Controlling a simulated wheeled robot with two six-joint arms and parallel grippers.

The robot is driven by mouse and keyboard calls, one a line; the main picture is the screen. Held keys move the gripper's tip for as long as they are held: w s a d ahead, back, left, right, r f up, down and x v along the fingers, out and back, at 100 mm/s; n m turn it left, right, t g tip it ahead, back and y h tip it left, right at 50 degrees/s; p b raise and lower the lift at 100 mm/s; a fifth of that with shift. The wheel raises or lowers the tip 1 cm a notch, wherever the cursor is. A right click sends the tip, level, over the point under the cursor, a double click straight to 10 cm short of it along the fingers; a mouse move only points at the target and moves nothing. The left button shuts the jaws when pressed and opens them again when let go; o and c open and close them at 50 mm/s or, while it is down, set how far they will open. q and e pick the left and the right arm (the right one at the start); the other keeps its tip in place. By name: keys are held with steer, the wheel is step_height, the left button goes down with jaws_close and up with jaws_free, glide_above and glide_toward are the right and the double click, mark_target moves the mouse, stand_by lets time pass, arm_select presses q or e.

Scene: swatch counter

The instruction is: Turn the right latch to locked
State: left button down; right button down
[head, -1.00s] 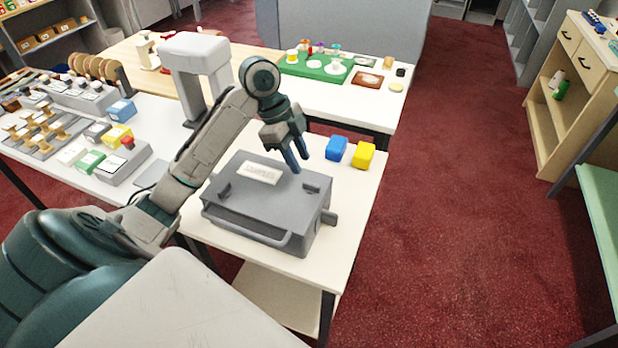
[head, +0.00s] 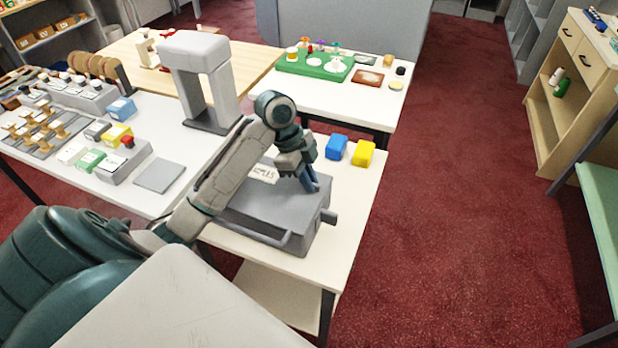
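The grey case (head: 272,207) lies on the white table with a pale printed label on its lid and a carrying handle along its front. My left gripper (head: 313,187) points down at the lid's right part, where the right latch is. Its blue fingers and the wrist hide that latch, so I cannot see its position or whether the fingers touch it. I cannot tell how far apart the fingers are. The left part of the lid is behind my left forearm. My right gripper is not in view.
A blue box (head: 336,147) and a yellow box (head: 363,153) stand just behind the case. A grey arch-shaped stand (head: 196,60) rises behind my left arm. The white table (head: 345,205) is bare to the right of the case.

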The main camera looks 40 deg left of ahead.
arm_select(q)
steer(key=shift+r, duration=0.1)
steer(key=shift+r+n+p, duration=0.1)
steer(key=shift+n+p, duration=0.2)
steer(key=shift+p, duration=0.4)
steer(key=n+t+y+p, duration=0.1)
steer(key=n+p, duration=0.2)
steer(key=p, duration=0.1)
steer(key=n+t+y+p, duration=0.1)
steer(key=n+p, duration=0.3)
steer(key=p, duration=0.1)
steer(key=n+t+y+p, duration=0.1)
steer(key=n+p, duration=0.3)
steer(key=p, duration=0.1)
steer(key=shift+s+d+r, duration=0.2)
steer(key=shift+s+d, duration=0.05)
steer(key=shift+d, duration=0.05)
steer(key=n+p, duration=0.1)
steer(key=n+y+p, duration=0.1)
steer(key=shift+f+n+t, duration=0.2)
steer(key=shift+n+t, duration=0.1)
steer(key=shift+n, duration=0.1)
steer(key=shift+d+f+n+y, duration=0.1)
steer(key=shift+n+y, duration=0.2)
steer(key=shift+n, duration=0.4)
steer(key=shift+n+y, duration=0.3)
steer(key=shift+n, duration=0.6)
